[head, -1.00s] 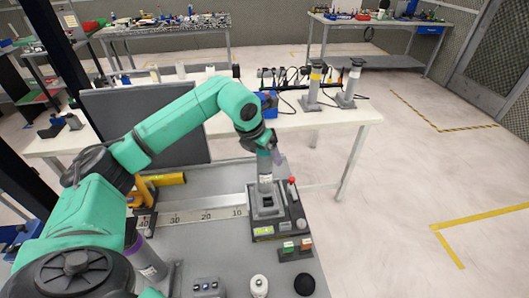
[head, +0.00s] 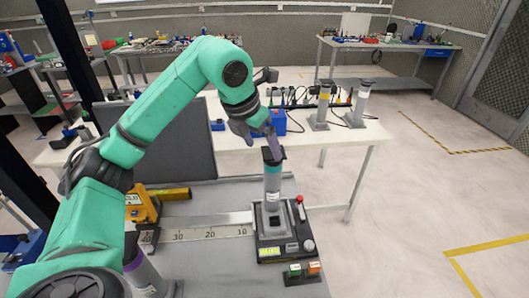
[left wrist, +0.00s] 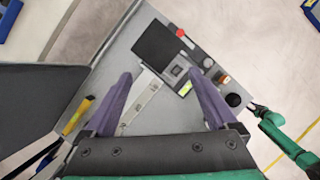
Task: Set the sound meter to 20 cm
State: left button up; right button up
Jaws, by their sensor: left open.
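On the bench ahead, a yellow device (head: 146,205), probably the sound meter, stands by the 40 end of a ruler strip (head: 205,234) marked 40 to 10 from left to right; it shows as a yellow bar in the left wrist view (left wrist: 78,115). A grey cylinder with a teal band and black cap (head: 273,185) stands upright in a black base (head: 285,247) at the ruler's right end. My left gripper (head: 270,140) is open and empty above that cylinder. My right gripper (left wrist: 258,108) shows small in the left wrist view; its jaws are unclear.
A green and orange button box (head: 303,271) is in front of the base. A purple-banded cylinder (head: 145,278) stands near left. A dark panel (head: 160,143) rises behind the ruler. A white table (head: 345,138) behind carries more cylinders and cables.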

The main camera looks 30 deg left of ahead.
aim_at(137, 197)
jog(key=l, duration=0.75)
jog(key=k+l, duration=0.15)
jog(key=l, duration=1.3)
